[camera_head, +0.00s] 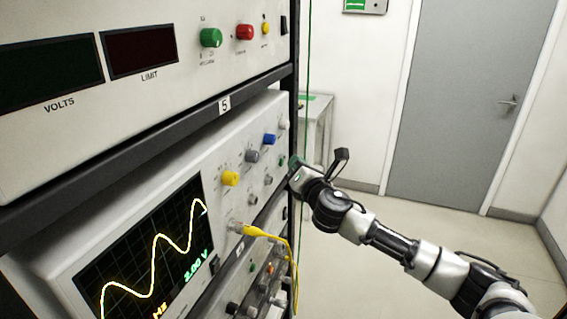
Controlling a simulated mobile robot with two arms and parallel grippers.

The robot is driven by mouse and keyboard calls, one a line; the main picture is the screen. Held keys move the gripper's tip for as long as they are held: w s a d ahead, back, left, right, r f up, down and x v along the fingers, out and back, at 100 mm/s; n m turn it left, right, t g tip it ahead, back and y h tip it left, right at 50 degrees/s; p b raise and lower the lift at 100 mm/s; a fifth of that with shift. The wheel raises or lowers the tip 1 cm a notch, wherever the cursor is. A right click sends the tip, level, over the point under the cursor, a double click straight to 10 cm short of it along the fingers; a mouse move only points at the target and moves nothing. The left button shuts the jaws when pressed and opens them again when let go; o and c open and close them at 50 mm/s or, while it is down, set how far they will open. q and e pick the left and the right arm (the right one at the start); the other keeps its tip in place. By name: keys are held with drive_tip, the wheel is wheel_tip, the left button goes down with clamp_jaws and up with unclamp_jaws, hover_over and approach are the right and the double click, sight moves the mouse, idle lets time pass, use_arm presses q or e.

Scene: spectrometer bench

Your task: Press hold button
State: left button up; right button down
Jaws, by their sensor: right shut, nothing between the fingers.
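A rack instrument with a wave screen (145,250) fills the lower left. Its sloping front carries a yellow knob (230,178), a grey knob (252,156), a blue knob (269,139) and small buttons and sockets. No label reading "hold" is legible, so I cannot tell which control is the hold button. My right gripper (291,169) is shut and empty, at the right end of this front panel, close to a small green control (282,160). I cannot tell whether it touches the panel. My left gripper is not in view.
Above stands a power supply with a LIMIT display (141,50), a green knob (211,37) and a red knob (244,32). A yellow cable (270,237) hangs from the wave instrument. A dark rack post (294,45) stands near my gripper. Open floor lies before the grey door (455,110).

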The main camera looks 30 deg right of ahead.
drive_tip(key=shift+w+a, duration=0.1)
idle(0.6)
drive_tip(key=shift+w+a, duration=0.25)
idle(0.4)
drive_tip(key=shift+s+d, duration=0.35)
drive_tip(key=shift+s, duration=0.05)
drive_tip(key=s+d, duration=0.3)
drive_tip(key=s, duration=0.1)
drive_tip(key=shift+s+d+b, duration=0.25)
drive_tip(key=shift+d+b, duration=0.1)
drive_tip(key=shift+d, duration=0.05)
idle(0.4)
